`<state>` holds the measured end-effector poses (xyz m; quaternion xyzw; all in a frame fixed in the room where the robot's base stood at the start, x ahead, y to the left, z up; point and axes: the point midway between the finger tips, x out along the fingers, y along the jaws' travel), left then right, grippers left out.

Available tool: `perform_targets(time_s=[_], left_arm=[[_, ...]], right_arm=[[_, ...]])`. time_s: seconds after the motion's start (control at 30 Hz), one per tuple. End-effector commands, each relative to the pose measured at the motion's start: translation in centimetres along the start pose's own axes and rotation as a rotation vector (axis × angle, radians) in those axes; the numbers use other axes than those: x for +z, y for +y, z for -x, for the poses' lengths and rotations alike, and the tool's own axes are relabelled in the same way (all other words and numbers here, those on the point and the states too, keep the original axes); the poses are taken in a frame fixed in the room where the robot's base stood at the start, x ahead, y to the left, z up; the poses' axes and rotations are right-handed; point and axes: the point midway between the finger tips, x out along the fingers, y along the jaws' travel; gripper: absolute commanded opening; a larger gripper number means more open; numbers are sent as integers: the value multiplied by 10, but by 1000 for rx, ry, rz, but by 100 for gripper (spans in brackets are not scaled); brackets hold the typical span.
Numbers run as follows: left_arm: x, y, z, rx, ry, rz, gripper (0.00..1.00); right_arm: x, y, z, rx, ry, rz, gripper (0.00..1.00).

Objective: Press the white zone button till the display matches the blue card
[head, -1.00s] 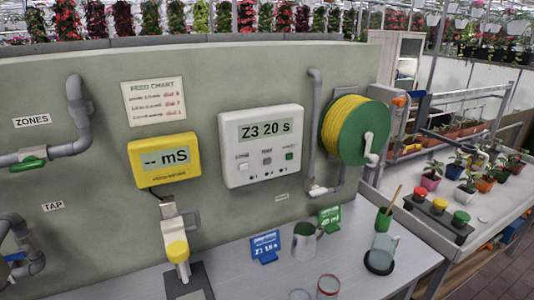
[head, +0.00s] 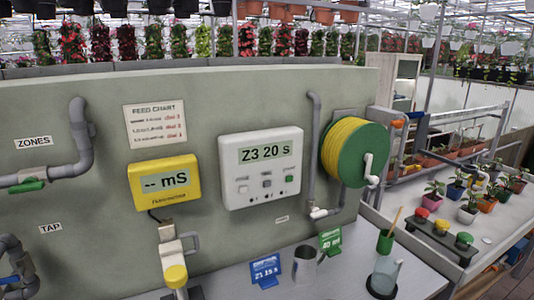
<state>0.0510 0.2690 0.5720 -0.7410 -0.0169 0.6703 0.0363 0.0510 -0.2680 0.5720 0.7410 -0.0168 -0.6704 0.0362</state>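The white control box (head: 236,205) is mounted on the grey-green wall. Its display (head: 265,148) reads "Z3 20 s". Below the display is a row of small buttons: a pale one at the left, which looks like the zone button (head: 243,189), a grey one (head: 266,183) in the middle and a green one (head: 289,178) at the right. The blue card (head: 265,272) stands on the table below the box; it shows "15 s", and its zone digit is too small to read surely.
A yellow meter (head: 162,198) reads "-- mS" left of the box, above a grey fixture with a yellow cap (head: 176,274). A yellow hose reel (head: 342,150) hangs at the right. A metal jug (head: 305,266) and a green card (head: 330,242) stand beside the blue card.

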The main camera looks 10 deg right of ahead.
Motion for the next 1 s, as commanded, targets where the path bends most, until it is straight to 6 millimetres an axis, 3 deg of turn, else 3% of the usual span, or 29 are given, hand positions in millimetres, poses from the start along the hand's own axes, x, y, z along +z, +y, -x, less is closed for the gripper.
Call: perform_targets(time_s=[0.03, 0.2, 1.0], left_arm=[[0, 0, 0, 0, 0, 0, 72], [0, 0, 0, 0, 0, 0, 72], [0, 0, 0, 0, 0, 0, 72]], right_arm=[[0, 0, 0, 0, 0, 0, 27], [0, 0, 0, 0, 0, 0, 0], [0, 0, 0, 0, 0, 0, 0]])
